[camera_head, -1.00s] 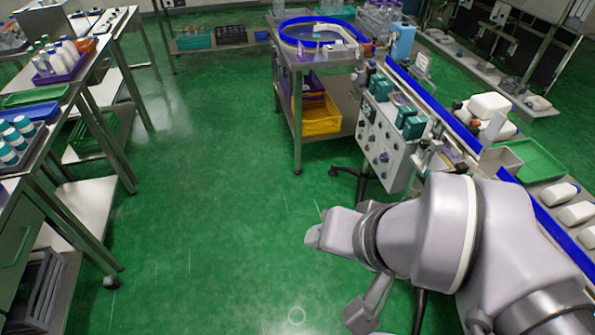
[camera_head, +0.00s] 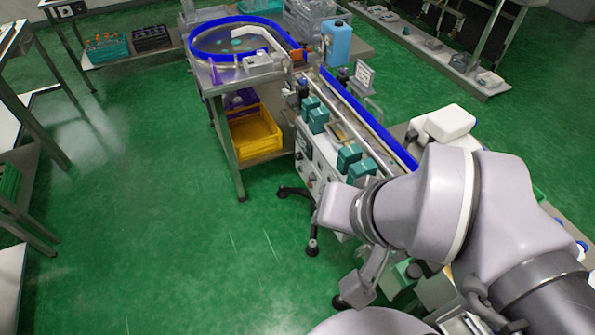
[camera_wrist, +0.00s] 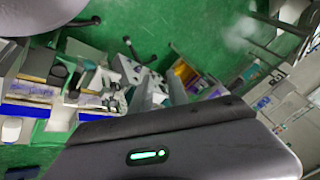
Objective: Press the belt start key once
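The belt machine has a pale front panel (camera_head: 306,158) with small knobs and buttons, partly hidden behind my arm in the head view. I cannot pick out the belt start key among them. A panel with small dark controls (camera_wrist: 128,72) also shows small and tilted in the wrist view. My gripper (camera_wrist: 160,84) shows in the wrist view as two grey fingers, apart, with nothing seen between them. It is away from the panel and touches no key that I can see.
A blue-rimmed round turntable (camera_head: 200,50) stands on a steel table, with a yellow crate (camera_head: 256,136) below. A blue-edged conveyor (camera_head: 372,122) runs towards my arm. White containers (camera_head: 450,122) stand right of it. Black machine feet (camera_head: 312,246) stick out over the floor. Green floor (camera_head: 150,200) is clear at left.

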